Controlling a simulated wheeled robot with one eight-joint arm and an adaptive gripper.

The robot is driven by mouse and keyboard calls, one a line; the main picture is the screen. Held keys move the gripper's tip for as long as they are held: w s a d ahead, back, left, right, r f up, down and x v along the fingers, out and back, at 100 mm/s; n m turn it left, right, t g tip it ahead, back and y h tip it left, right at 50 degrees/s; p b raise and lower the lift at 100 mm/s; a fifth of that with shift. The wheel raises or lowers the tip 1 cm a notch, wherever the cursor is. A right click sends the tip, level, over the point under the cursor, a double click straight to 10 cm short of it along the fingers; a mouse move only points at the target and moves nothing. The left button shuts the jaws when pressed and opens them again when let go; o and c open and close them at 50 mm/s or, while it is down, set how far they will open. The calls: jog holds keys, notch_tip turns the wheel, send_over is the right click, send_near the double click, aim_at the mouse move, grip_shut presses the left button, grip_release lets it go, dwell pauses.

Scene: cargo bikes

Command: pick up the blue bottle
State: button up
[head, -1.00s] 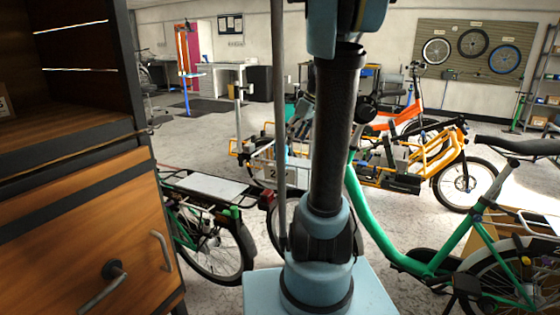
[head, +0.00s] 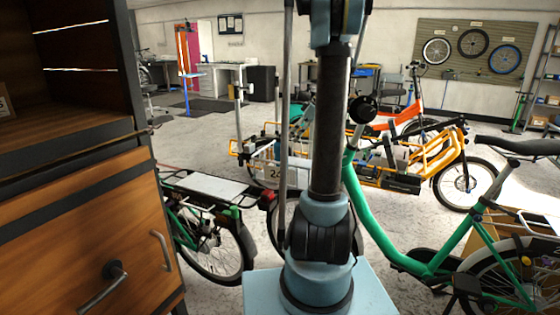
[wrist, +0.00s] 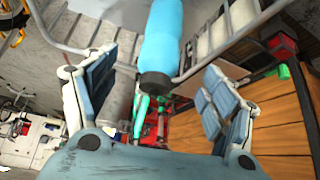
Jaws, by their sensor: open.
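The blue bottle (wrist: 165,30) shows in the wrist view at the top middle, with its dark end (wrist: 154,84) pointing towards my gripper. My gripper (wrist: 160,65) is open, with one padded finger to the left of the bottle and the other to the right. In the picture the bottle lies between the two fingers, with a gap on each side. I cannot tell how far beyond the fingertips it is. The bottle's far end is cut off by the picture's edge. In the head view I see neither the bottle nor my gripper, only my arm.
A wooden cabinet (head: 85,235) with handles stands close on the left. A green bike (head: 370,215) is at the right, another bike with a rear rack (head: 205,187) at the left. A yellow cargo bike (head: 440,155) stands behind. In the wrist view, metal bars (wrist: 75,48) run near the bottle.

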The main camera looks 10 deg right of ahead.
aim_at(281, 152)
jog(key=x, duration=0.7)
jog(key=shift+a+x, duration=0.2)
jog(key=shift+x, duration=2.55)
jog(key=shift+r, duration=0.15)
jog(key=c, duration=1.2)
